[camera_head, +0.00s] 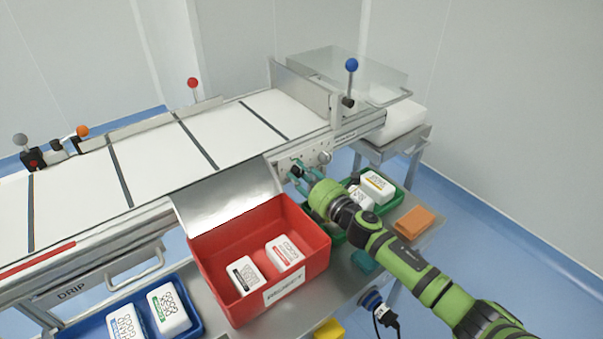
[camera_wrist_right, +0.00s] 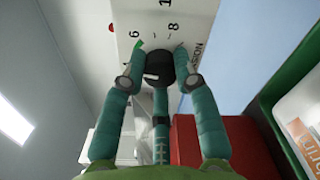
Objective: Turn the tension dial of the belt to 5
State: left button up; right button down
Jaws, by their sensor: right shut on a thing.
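The tension dial (camera_wrist_right: 158,65) is a round black knob on a white panel (camera_wrist_right: 155,15), with a light mark on its face. The printed numbers 6, 8 and what looks like 10 show around it, with a small green mark near the 6. My right gripper (camera_wrist_right: 158,60) is shut on the dial, one teal finger on each side. In the head view the right gripper (camera_head: 302,176) reaches the belt's side panel (camera_head: 310,153) and mostly covers the dial. I cannot read the exact setting. My left gripper is out of view.
A green tray (camera_head: 392,200) sits beside the gripper. A grey knob (camera_head: 325,157) is on the same panel. The white belt (camera_head: 240,143) runs behind, and an orange block (camera_head: 415,222) lies right.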

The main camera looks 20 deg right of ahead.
jog(key=shift+w+d+r+m, duration=0.25)
jog(key=shift+r+m, duration=0.15)
jog(key=shift+m, duration=0.3)
jog(key=c, duration=0.9)
grip_release()
jog(key=shift+c, duration=0.2)
jog(key=shift+s+f, duration=0.1)
jog(key=shift+f, duration=0.1)
jog(key=shift+s+f, duration=0.1)
jog(key=shift+s, duration=0.35)
jog(key=v, duration=1.1)
jog(key=shift+s+d, duration=0.1)
